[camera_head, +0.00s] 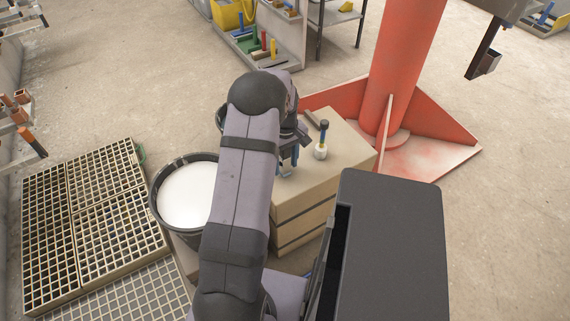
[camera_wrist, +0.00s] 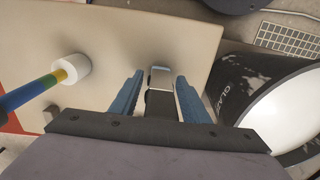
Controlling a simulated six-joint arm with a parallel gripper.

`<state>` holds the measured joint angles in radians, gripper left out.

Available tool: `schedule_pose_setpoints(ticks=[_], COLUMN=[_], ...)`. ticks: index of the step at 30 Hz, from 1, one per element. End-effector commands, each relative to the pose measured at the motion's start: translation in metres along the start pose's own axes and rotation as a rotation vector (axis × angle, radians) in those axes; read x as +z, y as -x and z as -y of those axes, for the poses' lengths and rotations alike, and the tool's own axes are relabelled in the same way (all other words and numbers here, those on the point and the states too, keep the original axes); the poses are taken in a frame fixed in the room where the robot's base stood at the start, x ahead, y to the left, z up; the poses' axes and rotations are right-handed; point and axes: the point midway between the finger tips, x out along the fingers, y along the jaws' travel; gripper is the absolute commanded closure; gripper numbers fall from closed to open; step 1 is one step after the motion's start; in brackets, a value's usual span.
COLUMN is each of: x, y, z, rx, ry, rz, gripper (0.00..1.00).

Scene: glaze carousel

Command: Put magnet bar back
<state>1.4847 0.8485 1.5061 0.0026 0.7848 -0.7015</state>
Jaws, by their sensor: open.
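My gripper (camera_head: 287,165) is over the near left part of the tan box top (camera_head: 345,150). In the wrist view my gripper (camera_wrist: 160,75) has its two blue fingers spread. A short dark bar with a pale metallic end (camera_wrist: 160,78) shows between the fingers, with gaps at both sides. It looks like the magnet bar, but I cannot tell for sure, nor whether it touches the box top. Another dark grey bar (camera_head: 312,118) lies on the far part of the box top, and its edge shows in the wrist view (camera_wrist: 50,112).
A black bucket of white glaze (camera_head: 188,192) is left of the box. A red column (camera_head: 402,60) rises behind. Grating (camera_head: 85,220) covers the floor at left.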

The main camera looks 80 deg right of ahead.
Motion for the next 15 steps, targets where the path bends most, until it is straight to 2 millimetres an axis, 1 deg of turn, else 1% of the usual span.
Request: schedule_pose_setpoints(ticks=[1,5,9,15], x=[0.000,-0.001,-0.001,0.000], y=[0.008,0.028,0.054,0.087], z=[0.000,-0.001,-0.001,0.000], rx=[0.001,0.002,0.002,0.001], ry=[0.000,0.000,0.000,0.000], rz=[-0.001,-0.003,-0.003,-0.002], gripper=[0.58,0.58,0.58,0.58])
